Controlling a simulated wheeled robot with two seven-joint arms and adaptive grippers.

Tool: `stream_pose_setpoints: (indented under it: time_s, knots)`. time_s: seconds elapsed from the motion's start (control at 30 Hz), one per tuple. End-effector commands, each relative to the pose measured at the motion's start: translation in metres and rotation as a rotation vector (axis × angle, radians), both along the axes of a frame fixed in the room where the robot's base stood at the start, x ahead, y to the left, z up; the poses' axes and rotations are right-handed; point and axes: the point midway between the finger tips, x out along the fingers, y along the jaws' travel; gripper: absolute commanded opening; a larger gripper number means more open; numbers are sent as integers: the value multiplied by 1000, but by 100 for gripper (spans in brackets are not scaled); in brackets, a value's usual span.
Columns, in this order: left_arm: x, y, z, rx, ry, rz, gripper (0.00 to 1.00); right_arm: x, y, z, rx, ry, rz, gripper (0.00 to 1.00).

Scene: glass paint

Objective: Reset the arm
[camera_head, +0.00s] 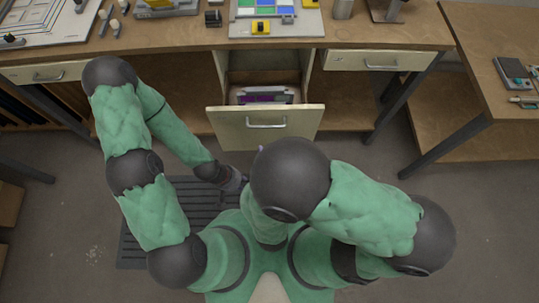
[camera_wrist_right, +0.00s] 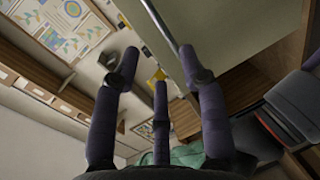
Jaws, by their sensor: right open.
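My left arm is folded in the head view, and its gripper (camera_head: 235,180) points inward above the dark slatted mat; its fingers are too small and covered to read. My right arm is folded at the right of centre in the head view, with its gripper mostly hidden behind a dark joint. In the right wrist view, my right gripper (camera_wrist_right: 158,75) has its three dark purple fingers spread, with nothing held between them. A pale panel (camera_wrist_right: 225,30) with a thin metal bar (camera_wrist_right: 160,22) lies beyond the fingers; I cannot tell whether they touch.
The middle drawer (camera_head: 230,125) is pulled open, with a tray with purple contents (camera_head: 265,95) inside. A side table (camera_head: 485,65) stands at right. Floor is clear at lower right.

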Motion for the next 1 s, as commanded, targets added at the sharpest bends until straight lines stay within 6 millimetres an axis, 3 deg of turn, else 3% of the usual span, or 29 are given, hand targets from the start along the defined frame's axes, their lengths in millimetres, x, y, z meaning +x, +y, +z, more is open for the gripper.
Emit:
stream_pose_setpoints:
  time_s: [0.73,0.87,1.0]
  knots:
    - [0,0,0,0,0,0,40,-1,0,-1,7,8,-4,43]
    - [0,0,0,0,0,0,40,6,0,-14,78,76,-31,43]
    - [0,0,0,0,0,0,40,19,0,-43,245,228,-103,43]
